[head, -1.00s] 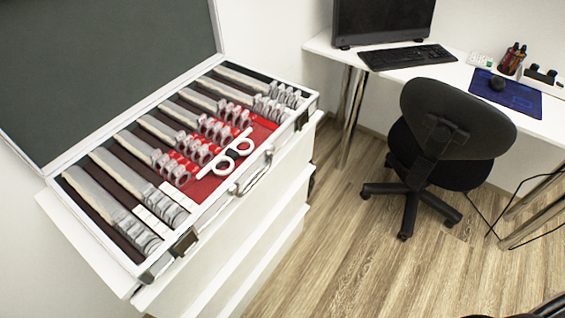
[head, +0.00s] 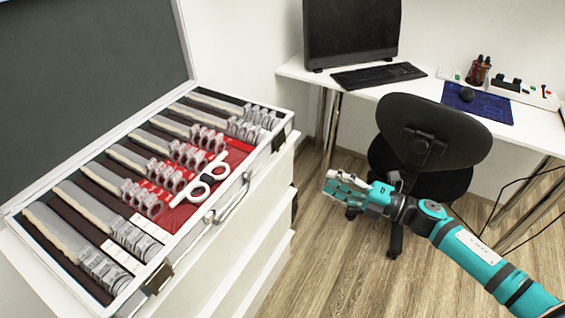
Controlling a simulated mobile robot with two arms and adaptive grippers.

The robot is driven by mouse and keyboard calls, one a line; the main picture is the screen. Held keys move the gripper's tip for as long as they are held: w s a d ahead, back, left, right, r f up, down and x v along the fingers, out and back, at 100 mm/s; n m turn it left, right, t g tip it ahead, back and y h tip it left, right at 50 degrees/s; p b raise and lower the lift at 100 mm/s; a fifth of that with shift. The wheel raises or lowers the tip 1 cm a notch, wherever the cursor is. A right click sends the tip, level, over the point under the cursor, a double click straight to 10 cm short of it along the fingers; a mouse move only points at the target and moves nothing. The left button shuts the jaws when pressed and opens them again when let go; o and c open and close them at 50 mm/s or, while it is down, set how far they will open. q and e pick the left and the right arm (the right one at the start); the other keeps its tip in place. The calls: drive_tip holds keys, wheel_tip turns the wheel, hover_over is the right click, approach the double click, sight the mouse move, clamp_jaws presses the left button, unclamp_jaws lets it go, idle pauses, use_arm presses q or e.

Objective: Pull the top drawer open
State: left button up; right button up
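The white drawer cabinet stands at the left under an open lens case. Its top drawer (head: 264,190) is the uppermost white front below the case, seen at a steep angle. It looks shut, and I see no handle on it. My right gripper (head: 328,182) is in front of the cabinet, to the right of the drawer fronts and apart from them. Its fingers point left toward the cabinet; they look spread and hold nothing. My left gripper is not in view.
The lens case (head: 165,284) on the cabinet holds rows of lenses, with its dark lid raised. A black office chair (head: 433,132) stands behind my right gripper. A white desk (head: 415,92) with monitor (head: 350,30) and keyboard (head: 378,76) is at the back. Wood floor (head: 340,275) is clear before the cabinet.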

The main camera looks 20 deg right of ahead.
sight(279, 160)
drive_tip(key=x, duration=1.4)
drive_tip(key=shift+w+a+f, duration=0.1)
drive_tip(key=shift+w+a, duration=0.1)
drive_tip(key=shift+w, duration=0.1)
clamp_jaws()
